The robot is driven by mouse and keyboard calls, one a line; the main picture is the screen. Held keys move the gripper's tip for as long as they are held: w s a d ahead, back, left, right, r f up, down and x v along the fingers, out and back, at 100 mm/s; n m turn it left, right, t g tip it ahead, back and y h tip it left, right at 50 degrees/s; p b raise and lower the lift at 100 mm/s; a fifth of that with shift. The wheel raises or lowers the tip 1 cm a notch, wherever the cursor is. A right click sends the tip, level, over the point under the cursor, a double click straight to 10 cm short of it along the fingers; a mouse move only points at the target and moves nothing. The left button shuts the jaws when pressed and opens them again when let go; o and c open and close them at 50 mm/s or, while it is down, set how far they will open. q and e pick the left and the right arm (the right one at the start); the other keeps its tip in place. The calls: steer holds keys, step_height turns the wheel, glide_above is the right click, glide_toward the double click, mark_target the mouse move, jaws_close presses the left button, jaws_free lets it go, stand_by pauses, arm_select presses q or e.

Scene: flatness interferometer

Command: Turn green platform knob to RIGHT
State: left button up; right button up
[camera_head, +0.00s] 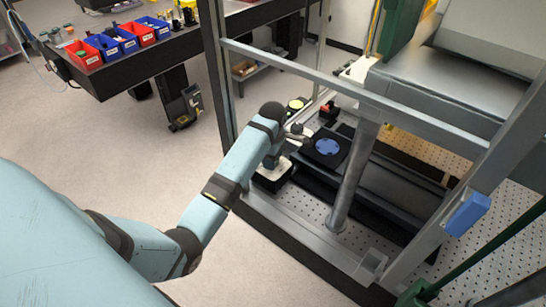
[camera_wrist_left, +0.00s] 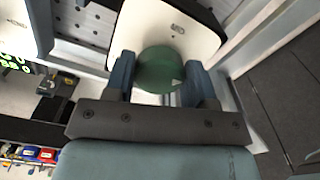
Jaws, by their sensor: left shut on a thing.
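The green platform knob (camera_wrist_left: 160,70) shows in the left wrist view as a round green disc with a small pale pointer mark at its lower right. It sits in front of a white panel (camera_wrist_left: 190,22). My left gripper (camera_wrist_left: 163,82) has its two blue fingers on either side of the knob and is shut on it. In the head view my left gripper (camera_head: 297,132) is at the left side of the machine, inside its frame, and the arm and wrist hide the knob there. My right gripper is in neither view.
A metal frame bar (camera_head: 350,90) crosses above my left gripper, and an upright post (camera_head: 355,178) stands to its right. A round blue disc (camera_head: 327,147) lies on a dark stage nearby. A dark table with red and blue bins (camera_head: 141,34) stands at the upper left.

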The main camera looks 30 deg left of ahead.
arm_select(q)
steer(key=m, duration=0.5)
steer(key=shift+s+m, duration=0.1)
steer(key=shift+m, duration=0.2)
steer(key=m, duration=0.5)
steer(key=shift+s, duration=0.1)
steer(key=shift+m, duration=0.3)
steer(key=o, duration=0.9)
